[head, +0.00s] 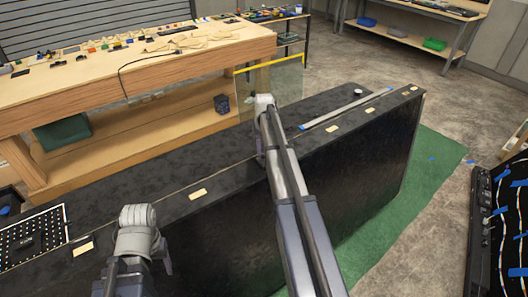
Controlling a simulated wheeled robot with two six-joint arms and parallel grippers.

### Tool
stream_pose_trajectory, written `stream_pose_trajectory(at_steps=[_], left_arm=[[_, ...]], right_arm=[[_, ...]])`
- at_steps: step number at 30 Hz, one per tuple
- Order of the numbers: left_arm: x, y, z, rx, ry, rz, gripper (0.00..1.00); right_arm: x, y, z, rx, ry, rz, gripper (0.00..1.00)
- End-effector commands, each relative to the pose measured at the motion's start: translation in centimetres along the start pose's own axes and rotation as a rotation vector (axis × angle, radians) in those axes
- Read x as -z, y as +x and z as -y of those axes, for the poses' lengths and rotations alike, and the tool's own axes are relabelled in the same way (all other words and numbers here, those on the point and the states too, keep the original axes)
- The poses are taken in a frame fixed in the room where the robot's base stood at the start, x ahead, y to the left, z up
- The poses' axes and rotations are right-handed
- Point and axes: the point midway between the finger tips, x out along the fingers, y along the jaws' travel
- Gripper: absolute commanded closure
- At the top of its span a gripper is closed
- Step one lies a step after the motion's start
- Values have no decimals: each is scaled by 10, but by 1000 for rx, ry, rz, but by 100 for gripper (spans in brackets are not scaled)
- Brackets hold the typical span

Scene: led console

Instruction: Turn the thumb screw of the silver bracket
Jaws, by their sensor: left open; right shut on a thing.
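My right arm reaches out over the black console (220,187), and its white wrist (263,103) is above the far side of the console top. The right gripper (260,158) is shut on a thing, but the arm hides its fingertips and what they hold. I cannot make out the silver bracket or its thumb screw, nor tell how the screw is turned. My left gripper (163,258) is open, low at the near left side of the console. Its fingertips are mostly hidden by its own wrist (137,217).
A clear panel with a yellow top edge (270,67) stands behind the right wrist. A long silver strip (345,109) and a small white round thing (358,92) lie on the console. A dotted black panel (35,238) is at left. A wooden bench (150,88) stands behind.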

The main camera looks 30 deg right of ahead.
Motion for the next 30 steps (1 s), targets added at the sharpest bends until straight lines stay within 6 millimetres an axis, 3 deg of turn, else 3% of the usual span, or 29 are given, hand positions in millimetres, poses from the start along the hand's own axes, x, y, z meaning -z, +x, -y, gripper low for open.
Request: stream_pose_trajectory(at_steps=[30], left_arm=[[0, -1, 0, 0, 0, 0, 37]], right_arm=[[2, -1, 0, 2, 953, -4, 100]])
